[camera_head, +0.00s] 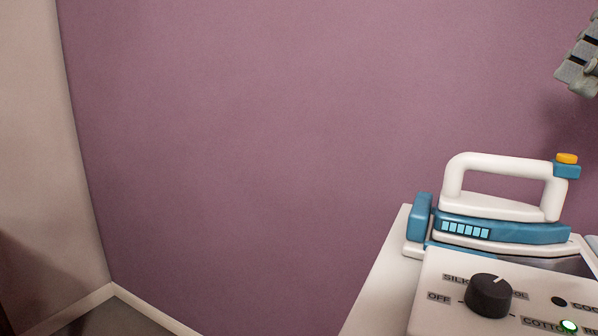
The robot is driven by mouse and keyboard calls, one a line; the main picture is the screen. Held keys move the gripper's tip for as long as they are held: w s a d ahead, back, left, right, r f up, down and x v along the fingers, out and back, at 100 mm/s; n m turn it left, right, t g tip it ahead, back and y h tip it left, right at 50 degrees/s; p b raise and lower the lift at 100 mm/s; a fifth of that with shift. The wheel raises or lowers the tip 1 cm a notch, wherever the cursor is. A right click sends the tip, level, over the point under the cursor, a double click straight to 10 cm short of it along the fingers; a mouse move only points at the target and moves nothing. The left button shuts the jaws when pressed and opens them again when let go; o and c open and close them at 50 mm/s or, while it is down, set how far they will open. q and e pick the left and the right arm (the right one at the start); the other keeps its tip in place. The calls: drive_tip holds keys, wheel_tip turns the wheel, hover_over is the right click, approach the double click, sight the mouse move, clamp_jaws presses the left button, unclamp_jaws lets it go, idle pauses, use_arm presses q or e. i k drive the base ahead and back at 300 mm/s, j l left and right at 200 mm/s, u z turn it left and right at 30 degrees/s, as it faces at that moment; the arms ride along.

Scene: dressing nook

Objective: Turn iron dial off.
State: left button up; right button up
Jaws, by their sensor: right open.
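The iron dial (489,296) is a black round knob on a white control panel (445,312). OFF is printed to its left, SILK behind it to the left, and COTTON at its front right; another label behind it is partly hidden. A small pale mark on the knob's top lies toward the back right, not toward OFF. A green light (569,326) glows on the panel. The white and blue iron (500,233) stands behind the panel. My right gripper (577,77), open, shows only in part at the upper right edge, well above and apart from the dial. My left gripper is out of view.
The panel and iron stand on a white surface (383,283) at the lower right, cut off by the frame. A plain purple wall (260,150) rises behind. A pale wall (30,120) is at left. The space left of the iron is clear.

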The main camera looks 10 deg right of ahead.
sight(488, 295)
drive_tip(key=k+j, duration=0.35)
drive_tip(key=j, duration=0.15)
drive_tip(key=k+j, duration=0.35)
drive_tip(key=j, duration=0.2)
drive_tip(key=k+j, duration=0.35)
drive_tip(key=j, duration=0.15)
